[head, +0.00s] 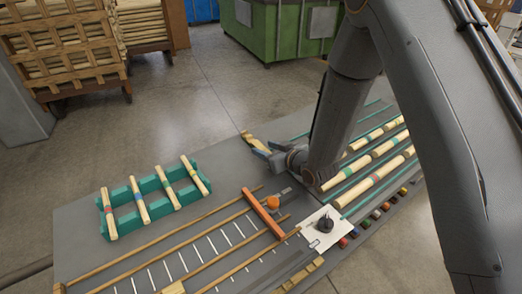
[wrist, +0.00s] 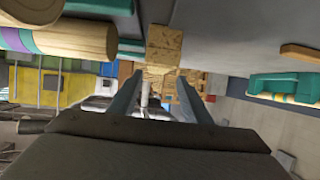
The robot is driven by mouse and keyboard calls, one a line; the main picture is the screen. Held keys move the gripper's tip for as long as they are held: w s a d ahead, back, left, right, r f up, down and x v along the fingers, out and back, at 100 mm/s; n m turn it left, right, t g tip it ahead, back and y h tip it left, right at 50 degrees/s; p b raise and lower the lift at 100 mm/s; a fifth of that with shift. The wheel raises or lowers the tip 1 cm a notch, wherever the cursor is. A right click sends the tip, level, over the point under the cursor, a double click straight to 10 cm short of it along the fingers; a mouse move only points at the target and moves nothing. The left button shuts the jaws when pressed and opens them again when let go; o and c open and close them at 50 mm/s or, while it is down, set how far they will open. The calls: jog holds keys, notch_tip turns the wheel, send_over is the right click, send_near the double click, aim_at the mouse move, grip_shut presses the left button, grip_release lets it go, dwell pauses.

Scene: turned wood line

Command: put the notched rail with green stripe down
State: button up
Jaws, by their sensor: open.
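My gripper (head: 262,149) is open and empty at the far edge of the grey table, beside a light wooden block (head: 249,138). In the wrist view its two fingers (wrist: 161,100) stand apart with nothing held between them. Several striped rails (head: 168,188) lie across a green rack at the left. More striped rails (head: 373,182) lie in rows to the right, partly behind my arm. Stripe colours are small, so I cannot tell for sure which rail is the green-striped one. A large striped rail end (wrist: 78,40) shows at the upper left of the wrist view.
The green rack (head: 104,224) stands on the table (head: 78,254). A wooden frame with an orange-brown crossbar (head: 263,214) lies in front. A white plate (head: 314,241) bears a dark knob. Coloured pieces (head: 376,213) line the right edge. A green bin (head: 258,38) stands behind.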

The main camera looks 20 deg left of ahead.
aim_at(259, 145)
jog(key=shift+p+x, duration=0.95)
jog(key=shift+x, duration=1.3)
jog(key=shift+w+d, duration=0.2)
jog(key=shift+c, duration=0.2)
grip_shut()
